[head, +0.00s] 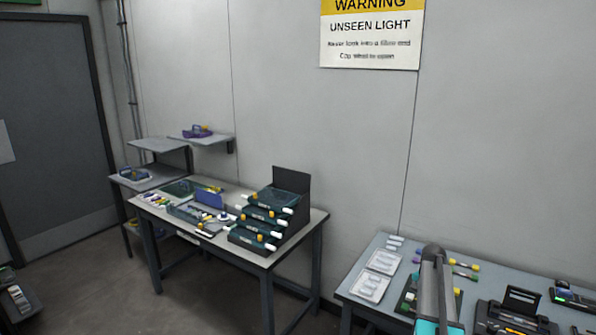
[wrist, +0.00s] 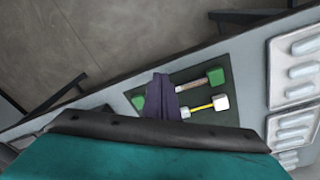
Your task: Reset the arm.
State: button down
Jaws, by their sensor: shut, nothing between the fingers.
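My gripper (wrist: 158,80) shows in the wrist view as dark purple fingers, closed together with nothing held. It points over a dark green mat (wrist: 238,85) on the workbench. I cannot tell how high above the mat the fingertips are. In the head view my grey and teal arm rises over the right-hand bench (head: 352,287), and the gripper itself cannot be made out there.
The mat carries green-ended and white-ended pieces, one with a yellow middle (wrist: 202,107). White trays (wrist: 296,82) lie to its right. Small black devices (head: 515,316) stand on the right bench. A left bench (head: 308,222) holds a stacked rack (head: 272,215). Open floor lies between them.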

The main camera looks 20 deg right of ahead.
jog(key=w+a+f+n, duration=0.1)
jog(key=a+f+n, duration=0.15)
jog(key=a, duration=0.65)
jog(key=w+a+f+n, duration=0.1)
jog(key=a+f+n, duration=0.15)
jog(key=a, duration=0.75)
jog(key=w+a+f+n, duration=0.2)
jog(key=a+n, duration=0.1)
jog(key=a, duration=0.6)
jog(key=s+a+f+n, duration=0.1)
jog(key=s+a+n, duration=0.2)
jog(key=a, duration=0.4)
jog(key=s+a+f+n+y, duration=0.1)
jog(key=s+a+f+n, duration=0.15)
jog(key=a, duration=0.55)
jog(key=s+a+n, duration=0.2)
jog(key=a+n, duration=0.1)
jog(key=a, duration=0.4)
jog(key=s+f+g+b, duration=0.5)
jog(key=s+f, duration=1.8)
jog(key=s, duration=0.3)
jog(key=shift+a+f, duration=0.2)
jog(key=shift+f, duration=0.2)
jog(key=shift+s, duration=0.1)
